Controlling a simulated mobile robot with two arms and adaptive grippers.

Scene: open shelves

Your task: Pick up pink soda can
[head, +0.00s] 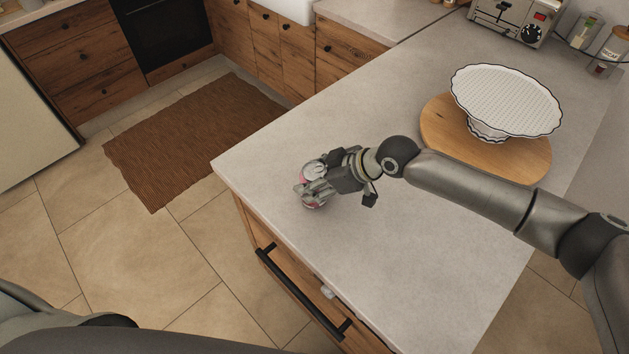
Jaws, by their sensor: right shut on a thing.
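The pink soda can (309,205) is near the left corner of the grey counter (420,270). Only small pink and silver parts of it show, as my right gripper (308,186) covers most of it. My right gripper is shut on the can, with its arm reaching in from the right. I cannot tell whether the can touches the counter or is slightly above it. My left gripper is not in view.
A white cake stand (507,98) stands on a round wooden board (440,125) behind my right forearm. A toaster (513,14) and jars (610,50) are at the back right. The counter's front area is clear. A brown rug (195,135) lies on the floor.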

